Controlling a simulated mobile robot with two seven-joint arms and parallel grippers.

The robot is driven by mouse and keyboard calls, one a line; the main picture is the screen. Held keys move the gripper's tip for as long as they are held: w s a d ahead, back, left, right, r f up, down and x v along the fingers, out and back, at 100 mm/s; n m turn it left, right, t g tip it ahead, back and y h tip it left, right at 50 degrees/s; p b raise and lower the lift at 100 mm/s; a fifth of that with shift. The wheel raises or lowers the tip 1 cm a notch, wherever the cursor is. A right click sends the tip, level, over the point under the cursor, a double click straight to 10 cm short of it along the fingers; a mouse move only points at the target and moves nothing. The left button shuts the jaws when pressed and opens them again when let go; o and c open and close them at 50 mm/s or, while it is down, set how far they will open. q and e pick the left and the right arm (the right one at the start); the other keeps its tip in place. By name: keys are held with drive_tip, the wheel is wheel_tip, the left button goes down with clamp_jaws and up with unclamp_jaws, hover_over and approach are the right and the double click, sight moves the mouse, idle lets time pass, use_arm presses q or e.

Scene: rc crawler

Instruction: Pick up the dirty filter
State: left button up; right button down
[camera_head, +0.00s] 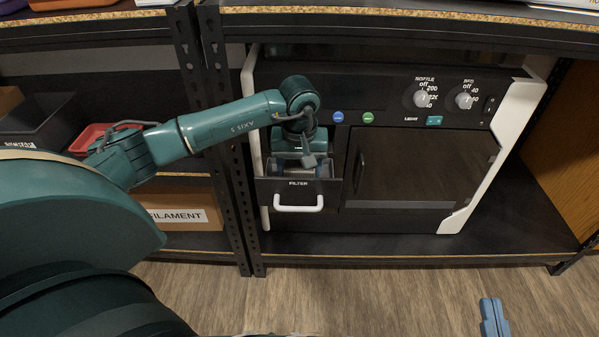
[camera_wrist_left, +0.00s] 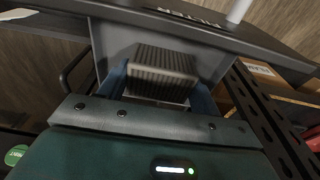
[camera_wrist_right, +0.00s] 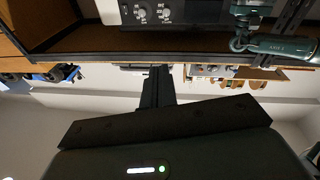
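The filter (camera_wrist_left: 160,72), a grey ribbed block, sits in the open filter drawer (camera_head: 299,184) at the lower left of the machine. It also shows, partly covered, in the head view (camera_head: 312,171). My left gripper (camera_wrist_left: 160,92) reaches down into the drawer, with its blue fingers apart on either side of the filter. Any contact is hard to make out. My right gripper (camera_wrist_right: 156,88) is shut and empty, its fingers together in the right wrist view. Its blue fingertips show at the lower right of the head view (camera_head: 494,318), well away from the machine.
The drawer has a white handle (camera_head: 299,203). The machine (camera_head: 420,165) stands on a dark shelf, with knobs and a closed door right of the drawer. A black rack post (camera_head: 222,140) stands close left. A filament box (camera_head: 180,212) sits on the lower left shelf.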

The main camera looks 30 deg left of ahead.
use_arm(q)
drive_tip(key=c, duration=0.4)
drive_tip(key=shift+r, duration=0.1)
drive_tip(key=shift+c, duration=0.2)
